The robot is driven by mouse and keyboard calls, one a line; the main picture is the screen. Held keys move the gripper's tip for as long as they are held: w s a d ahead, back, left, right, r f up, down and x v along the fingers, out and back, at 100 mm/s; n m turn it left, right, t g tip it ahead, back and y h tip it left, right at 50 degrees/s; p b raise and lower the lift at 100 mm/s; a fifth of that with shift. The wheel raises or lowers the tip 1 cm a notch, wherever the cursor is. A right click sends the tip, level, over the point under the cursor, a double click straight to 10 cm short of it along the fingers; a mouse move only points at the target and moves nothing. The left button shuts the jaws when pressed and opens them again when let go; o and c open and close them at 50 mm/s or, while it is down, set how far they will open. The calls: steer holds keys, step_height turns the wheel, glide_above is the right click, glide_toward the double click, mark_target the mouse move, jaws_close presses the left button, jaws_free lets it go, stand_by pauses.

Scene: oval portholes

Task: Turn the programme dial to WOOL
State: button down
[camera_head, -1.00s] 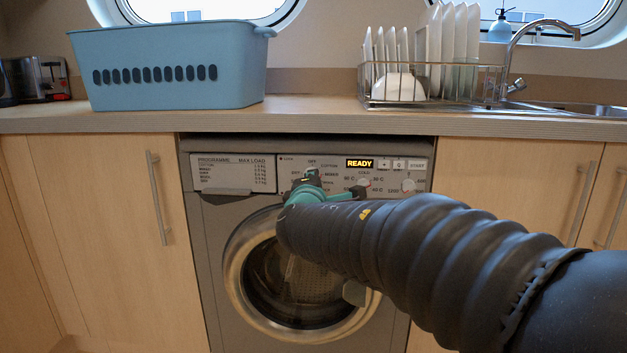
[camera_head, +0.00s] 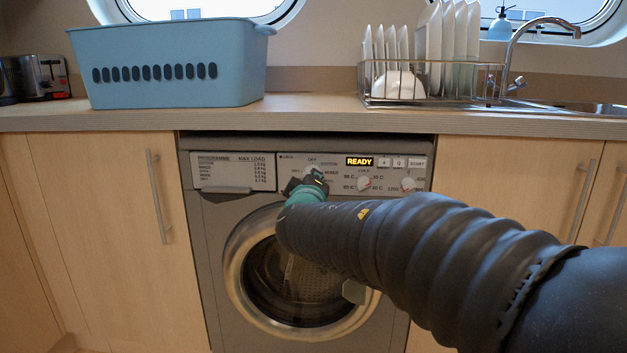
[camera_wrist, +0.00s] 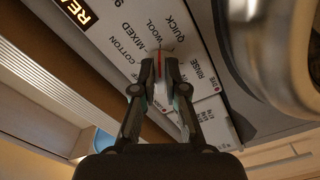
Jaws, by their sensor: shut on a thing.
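The programme dial (camera_wrist: 160,65) sits between my two fingertips in the wrist view, and my gripper (camera_wrist: 163,76) is shut on it. The dial's red pointer line runs up the picture toward the WOOL label (camera_wrist: 155,32). MIXED and COTTON are printed to the left of it, with QUICK and RINSE to the right. In the head view my gripper (camera_head: 308,184) is at the washing machine's control panel (camera_head: 338,178), and it hides most of the dial. The display (camera_head: 359,161) reads READY.
The machine's round door (camera_head: 238,262) is just below my gripper. Two more knobs (camera_head: 364,183) and small buttons sit to the right on the panel. The worktop (camera_head: 320,110) overhangs above, carrying a blue basket (camera_head: 180,90) and a dish rack (camera_head: 430,98).

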steer(key=shift+w+r, duration=0.1)
steer(key=shift+r, duration=0.15)
stand_by(0.3)
steer(key=c, duration=0.7)
jaws_free()
steer(key=shift+w+f, duration=0.1)
steer(key=shift+f, duration=0.05)
steer(key=s, duration=1.2)
steer(key=shift+a, duration=0.2)
